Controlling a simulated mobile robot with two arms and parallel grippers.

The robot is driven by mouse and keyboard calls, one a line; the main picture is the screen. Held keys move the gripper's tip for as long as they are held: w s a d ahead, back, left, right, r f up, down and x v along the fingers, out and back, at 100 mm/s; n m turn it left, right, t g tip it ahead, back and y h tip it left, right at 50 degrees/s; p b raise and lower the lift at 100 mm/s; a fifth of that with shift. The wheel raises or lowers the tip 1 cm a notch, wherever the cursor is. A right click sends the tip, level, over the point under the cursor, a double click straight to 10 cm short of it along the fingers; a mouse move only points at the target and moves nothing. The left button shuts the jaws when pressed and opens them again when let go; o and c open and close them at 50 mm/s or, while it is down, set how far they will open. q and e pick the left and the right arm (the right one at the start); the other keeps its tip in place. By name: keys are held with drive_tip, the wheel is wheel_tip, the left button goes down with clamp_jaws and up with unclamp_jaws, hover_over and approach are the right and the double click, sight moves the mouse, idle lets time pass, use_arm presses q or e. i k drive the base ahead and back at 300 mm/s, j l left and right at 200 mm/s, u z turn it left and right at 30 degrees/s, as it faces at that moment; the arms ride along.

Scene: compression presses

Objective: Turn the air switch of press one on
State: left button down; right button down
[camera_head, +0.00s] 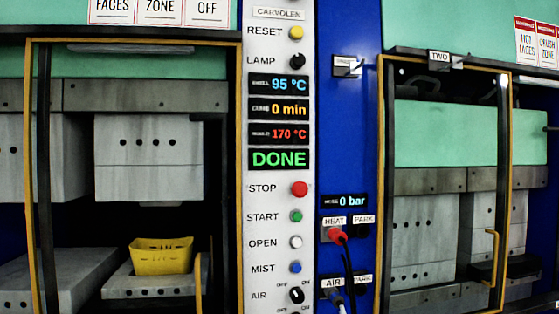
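The control panel (281,225) stands upright in the middle of the head view. Its AIR switch (296,295) is a small dark rotary knob with a pale mark, low on the panel, with OFF printed at its upper left and ON at its upper right. The mark seems to lean toward OFF, but it is too small to be sure. The press on the left (148,158) has no number in view; the right press carries a TWO sign (438,57). Neither of my grippers is in view.
Above the switch are MIST, OPEN, START and STOP buttons (299,189); DONE (279,159) is lit green. A red plug (337,235) and dark cables hang right of the panel. A yellow basket (161,255) sits in the left press. Yellow-edged frames flank the panel.

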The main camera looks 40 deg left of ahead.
sight(296, 295)
drive_tip(key=j+u, duration=0.15)
drive_tip(key=u, duration=1)
drive_tip(key=k+j, duration=0.05)
